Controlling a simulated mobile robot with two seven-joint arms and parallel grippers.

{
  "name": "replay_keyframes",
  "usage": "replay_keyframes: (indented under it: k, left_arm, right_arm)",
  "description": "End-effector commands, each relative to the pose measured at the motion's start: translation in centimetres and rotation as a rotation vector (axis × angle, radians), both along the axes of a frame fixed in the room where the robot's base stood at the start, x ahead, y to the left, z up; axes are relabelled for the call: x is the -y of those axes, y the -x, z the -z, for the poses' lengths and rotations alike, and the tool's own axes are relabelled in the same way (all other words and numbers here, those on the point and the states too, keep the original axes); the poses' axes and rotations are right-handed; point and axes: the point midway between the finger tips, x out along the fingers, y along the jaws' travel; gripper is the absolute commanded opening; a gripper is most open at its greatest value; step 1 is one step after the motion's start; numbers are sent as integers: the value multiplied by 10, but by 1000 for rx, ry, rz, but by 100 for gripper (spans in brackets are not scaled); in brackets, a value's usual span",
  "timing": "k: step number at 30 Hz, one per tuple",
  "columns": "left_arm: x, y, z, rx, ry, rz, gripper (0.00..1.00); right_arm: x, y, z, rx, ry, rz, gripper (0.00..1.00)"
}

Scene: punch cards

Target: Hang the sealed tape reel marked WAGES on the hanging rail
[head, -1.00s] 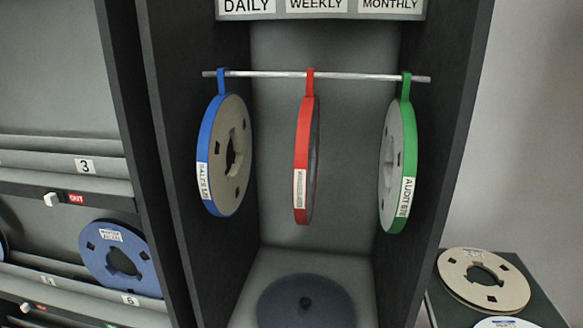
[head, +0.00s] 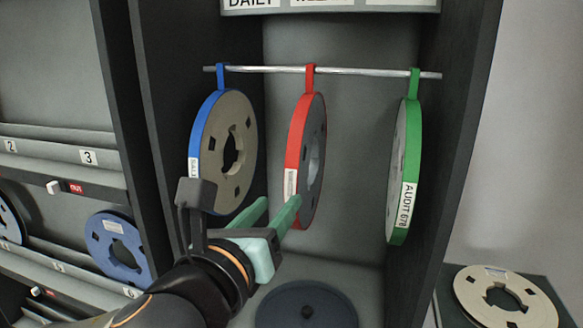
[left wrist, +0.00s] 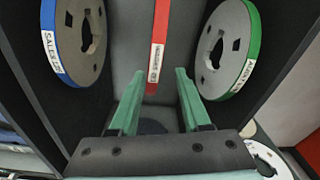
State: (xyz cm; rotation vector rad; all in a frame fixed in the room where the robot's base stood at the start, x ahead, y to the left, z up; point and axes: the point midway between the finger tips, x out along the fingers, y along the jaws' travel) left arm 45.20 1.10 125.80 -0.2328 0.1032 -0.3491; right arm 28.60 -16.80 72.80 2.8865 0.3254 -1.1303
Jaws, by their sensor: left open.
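A red-banded reel (head: 296,150) hangs by its red strap from the middle of the metal hanging rail (head: 255,70). Its white label is too small to read surely; the red band also shows in the left wrist view (left wrist: 160,30). A blue-banded reel marked SALES (head: 209,118) hangs to its left, and a green-banded reel marked AUDIT (head: 413,150) to its right. My left gripper (head: 279,202) is open, its green fingers pointing up at the red reel's lower part. In the left wrist view its fingers (left wrist: 160,73) stand either side of the red band, with nothing gripped.
Dark cabinet walls close in on both sides. A dark round disc (head: 306,305) lies on the cabinet floor. Shelves with a blue reel (head: 100,240) stand left. A beige reel (head: 468,292) lies on a surface at right.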

Motion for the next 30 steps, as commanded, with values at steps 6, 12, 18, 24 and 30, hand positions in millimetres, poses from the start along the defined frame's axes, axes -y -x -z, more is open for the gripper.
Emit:
replay_keyframes:
  k: [6,12,18,24,30]
  left_arm:
    - [-6,12,-24,129,-197,-33,48]
    - [-4,3,-24,137,-217,-39,48]
    - [3,-19,-24,136,-215,-40,48]
    - [10,-42,-24,136,-213,-39,48]
    - [18,-65,-27,136,-215,-38,48]
  right_arm:
    - [0,0,2,0,0,0,50]
    - [0,0,4,0,-1,-1,50]
    - [0,0,9,0,-1,-1,50]
    - [0,0,13,0,0,0,50]
    - [0,0,2,-1,0,0,50]
